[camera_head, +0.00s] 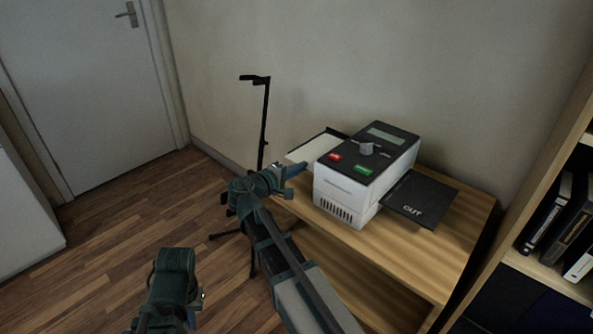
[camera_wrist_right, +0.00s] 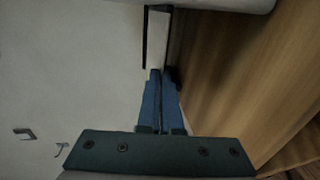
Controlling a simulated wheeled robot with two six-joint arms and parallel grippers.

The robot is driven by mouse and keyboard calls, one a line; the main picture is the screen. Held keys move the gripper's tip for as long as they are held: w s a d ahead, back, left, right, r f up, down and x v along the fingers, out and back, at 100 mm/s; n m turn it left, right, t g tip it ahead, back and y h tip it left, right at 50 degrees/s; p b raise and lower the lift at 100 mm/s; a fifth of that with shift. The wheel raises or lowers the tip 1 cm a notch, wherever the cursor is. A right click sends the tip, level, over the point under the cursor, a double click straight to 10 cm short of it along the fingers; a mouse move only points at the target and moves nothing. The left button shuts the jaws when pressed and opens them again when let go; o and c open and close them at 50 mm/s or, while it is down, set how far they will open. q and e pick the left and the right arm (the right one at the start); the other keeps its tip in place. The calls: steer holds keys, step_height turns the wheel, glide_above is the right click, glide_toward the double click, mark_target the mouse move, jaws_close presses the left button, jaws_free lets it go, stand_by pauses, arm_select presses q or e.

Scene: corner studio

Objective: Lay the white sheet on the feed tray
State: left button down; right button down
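The white sheet (camera_head: 314,149) lies flat over the dark feed tray (camera_head: 331,131) on the left side of the white and black machine (camera_head: 365,170). The tray's dark back rim shows past the sheet. My right gripper (camera_head: 301,165) is at the sheet's near edge. In the right wrist view, its blue fingers (camera_wrist_right: 162,74) are closed together, with the white sheet (camera_wrist_right: 157,38) running out from their tips. The exact pinch is small and dark. My left gripper (camera_head: 190,318) hangs low at the bottom left, away from the sheet; its fingers are mostly hidden.
The machine stands on a wooden table (camera_head: 455,245) against the wall, with a black OUT tray (camera_head: 420,198) on its right. A thin black stand (camera_head: 264,125) rises behind the right gripper. A bookshelf (camera_head: 545,268) with binders is at the right.

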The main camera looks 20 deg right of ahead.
steer(key=shift+w+d+f, duration=0.1)
steer(key=shift+d, duration=0.15)
steer(key=c, duration=1)
jaws_free()
steer(key=p+v, duration=0.2)
steer(key=v, duration=1.2)
